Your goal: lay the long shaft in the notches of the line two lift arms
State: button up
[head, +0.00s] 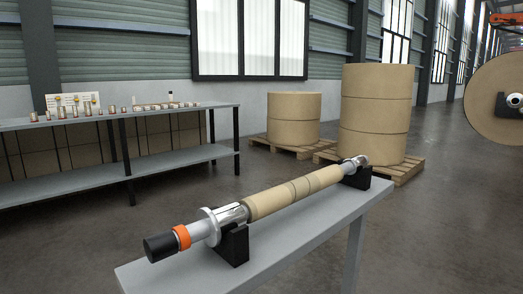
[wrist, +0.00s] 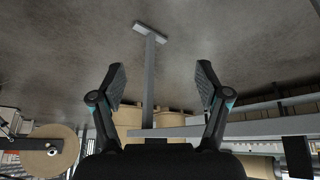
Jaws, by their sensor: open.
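The long shaft (head: 295,190) lies on two black cradles (head: 232,245) on a narrow grey bench (head: 290,240) in the head view. It has a silver body, several brown kraft cores around its middle, an orange collar (head: 182,237) and a black end at the near left. My gripper (wrist: 160,78) shows only in the wrist view, with its two dark fingers spread apart and nothing between them. That view looks upside down; a brown core of the shaft (wrist: 258,166) appears at its lower right, apart from the fingers. I cannot make out the lift arms or their notches.
A large kraft roll (head: 497,100) with a dark chuck hangs at the right edge. Kraft rolls (head: 375,115) stand on pallets behind the bench. A grey table (head: 100,120) with small parts stands at left. Concrete floor is open between them.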

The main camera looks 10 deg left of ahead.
jog(key=w+a+r+n, duration=0.4)
jog(key=w+r+n, duration=0.3)
jog(key=w+r, duration=0.15)
jog(key=n+h+p, duration=0.1)
jog(key=n+p, duration=0.1)
jog(key=n, duration=1.8)
send_near(264, 195)
jog(key=shift+g, duration=0.4)
jog(key=x, duration=0.4)
jog(key=b+x, duration=0.1)
jog(key=x, duration=0.3)
jog(key=w+x, duration=0.1)
jog(key=x, duration=0.4)
jog(key=shift+r, duration=0.15)
jog(key=shift+s, duration=0.1)
grip_shut()
grip_release()
